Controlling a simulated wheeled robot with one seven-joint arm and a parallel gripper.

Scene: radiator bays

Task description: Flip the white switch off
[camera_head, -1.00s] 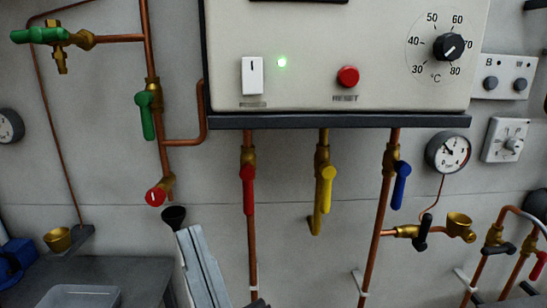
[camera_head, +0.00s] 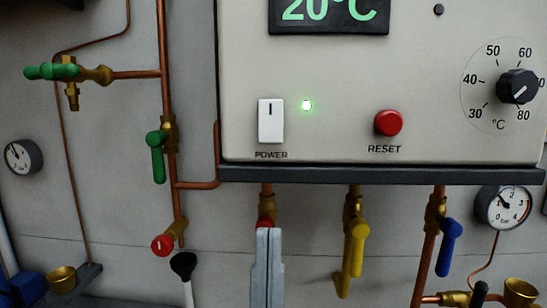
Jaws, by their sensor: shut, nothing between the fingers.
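The white switch (camera_head: 271,121) is a rocker on the front panel of the boiler box (camera_head: 330,60), above the label POWER. A green light (camera_head: 306,105) glows to its right. My gripper (camera_head: 269,232) is shut and empty. It points upward below the box's dark lower edge, under the switch and apart from it. It hides most of the red-handled valve on the left pipe.
A red RESET button (camera_head: 388,123) and a black dial (camera_head: 517,87) sit to the right of the switch. A yellow valve handle (camera_head: 356,247) and a blue one (camera_head: 448,247) hang below. A dark ledge (camera_head: 400,175) juts along the box's bottom. Green valve handles (camera_head: 157,157) are at the left.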

